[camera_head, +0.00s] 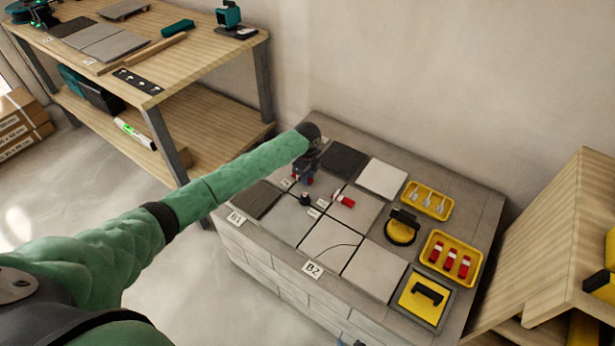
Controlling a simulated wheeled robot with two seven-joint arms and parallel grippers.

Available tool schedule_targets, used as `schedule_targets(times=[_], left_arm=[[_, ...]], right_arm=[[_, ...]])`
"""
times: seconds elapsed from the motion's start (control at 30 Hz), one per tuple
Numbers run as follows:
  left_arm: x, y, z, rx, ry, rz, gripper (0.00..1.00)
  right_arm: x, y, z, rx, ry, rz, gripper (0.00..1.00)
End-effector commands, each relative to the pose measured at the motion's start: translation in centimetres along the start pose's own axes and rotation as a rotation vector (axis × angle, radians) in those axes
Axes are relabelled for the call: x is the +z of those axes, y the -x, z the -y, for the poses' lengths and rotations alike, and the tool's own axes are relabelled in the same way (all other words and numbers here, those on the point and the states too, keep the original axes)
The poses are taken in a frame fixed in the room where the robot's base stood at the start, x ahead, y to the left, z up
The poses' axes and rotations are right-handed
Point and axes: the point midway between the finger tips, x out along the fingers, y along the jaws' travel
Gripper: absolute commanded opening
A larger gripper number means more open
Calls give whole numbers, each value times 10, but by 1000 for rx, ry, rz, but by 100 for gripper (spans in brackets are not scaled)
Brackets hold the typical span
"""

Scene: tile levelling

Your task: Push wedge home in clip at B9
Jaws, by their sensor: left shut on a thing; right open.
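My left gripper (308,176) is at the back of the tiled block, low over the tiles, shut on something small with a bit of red. The hand mostly hides it, so I cannot tell how it sits to any clip. A red wedge with a white end (343,201) lies on the tiles right of the gripper. A small black piece (305,199) stands at a tile joint just in front of it. Only a sliver of my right gripper (347,343) shows at the bottom edge.
A yellow tray of red wedges (434,267), a yellow tray of pale clips (412,204), a black-and-yellow suction tool (402,229) and a yellow item with a black handle (425,296) stand on the right. A wooden bench (190,62) is back left.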

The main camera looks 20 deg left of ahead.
Motion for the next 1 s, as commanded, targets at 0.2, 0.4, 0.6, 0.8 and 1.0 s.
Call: schedule_targets(times=[0.2, 0.4, 0.6, 0.8, 1.0], left_arm=[[1, 2, 1, -2, 1, 2, 21], [1, 1, 1, -1, 1, 1, 44], [0, 1, 0, -1, 0, 1, 44], [0, 1, 0, -1, 0, 0, 44], [1, 37, 1, -4, -1, 2, 44]], right_arm=[[0, 0, 0, 0, 0, 0, 45], [0, 0, 0, 0, 0, 0, 45], [0, 0, 0, 0, 0, 0, 45], [-13, 9, 4, -6, 2, 19, 45], [-12, 9, 4, -6, 2, 21, 45]])
